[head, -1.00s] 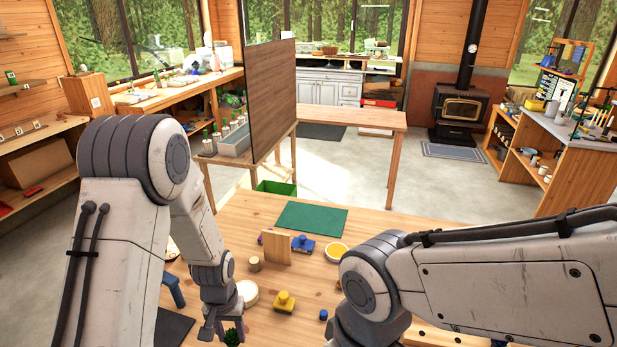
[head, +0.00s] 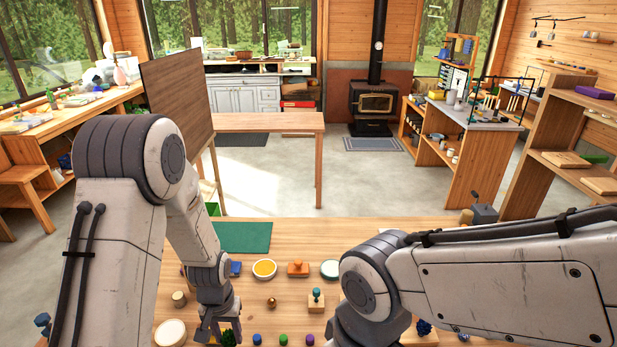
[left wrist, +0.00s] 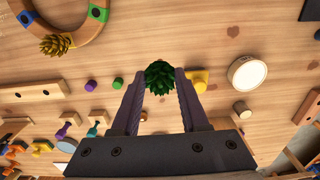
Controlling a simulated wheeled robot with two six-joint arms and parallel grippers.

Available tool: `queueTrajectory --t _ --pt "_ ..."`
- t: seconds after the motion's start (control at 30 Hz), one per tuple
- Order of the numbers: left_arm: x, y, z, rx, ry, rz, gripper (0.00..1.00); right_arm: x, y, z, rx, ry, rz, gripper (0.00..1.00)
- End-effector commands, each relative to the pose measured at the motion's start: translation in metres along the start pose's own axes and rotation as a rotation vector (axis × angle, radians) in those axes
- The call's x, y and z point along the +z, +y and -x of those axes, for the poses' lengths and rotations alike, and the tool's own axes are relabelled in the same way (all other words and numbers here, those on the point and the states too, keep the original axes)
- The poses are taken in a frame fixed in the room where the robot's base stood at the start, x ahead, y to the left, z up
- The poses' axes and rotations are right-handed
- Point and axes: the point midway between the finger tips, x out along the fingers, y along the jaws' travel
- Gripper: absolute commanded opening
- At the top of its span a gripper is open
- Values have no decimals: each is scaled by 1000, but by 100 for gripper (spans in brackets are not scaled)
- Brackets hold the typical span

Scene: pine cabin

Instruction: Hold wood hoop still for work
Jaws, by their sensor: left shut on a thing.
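A wood hoop (left wrist: 82,36) shows in part at the top left of the left wrist view, lying on the wooden table; it has green and blue square patches, and the rest is cut off by the frame. In the head view the green cone (head: 228,338) shows low in my left gripper (head: 218,332). I cannot make out the hoop there. My right gripper is not in view.
On the table are a white round tin (head: 170,332), a yellow dish (head: 265,268), an orange block (head: 298,269), a teal-topped stamp (head: 316,298) and several small pegs. A green mat (head: 243,237) lies at the back. My right forearm covers the table's right side.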

Motion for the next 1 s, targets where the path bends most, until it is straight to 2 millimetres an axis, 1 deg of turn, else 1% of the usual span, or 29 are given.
queueTrajectory --t 0.37,0.47,0.57,0.7,0.8,0.9,1.0 --pt "0 0 -2 0 -1 0 0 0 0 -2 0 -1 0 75" --pt "2 6 -2 0 -1 -14 0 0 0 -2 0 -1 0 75" --pt "12 26 -4 2 -2 -64 0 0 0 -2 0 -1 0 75" --pt "39 66 -6 4 -3 -176 0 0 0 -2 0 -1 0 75" --pt "59 89 -7 5 -2 -247 0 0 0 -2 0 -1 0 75" --pt "75 103 -8 6 -1 -300 0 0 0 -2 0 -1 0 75" --pt "83 110 -8 6 1 -328 0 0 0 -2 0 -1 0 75"
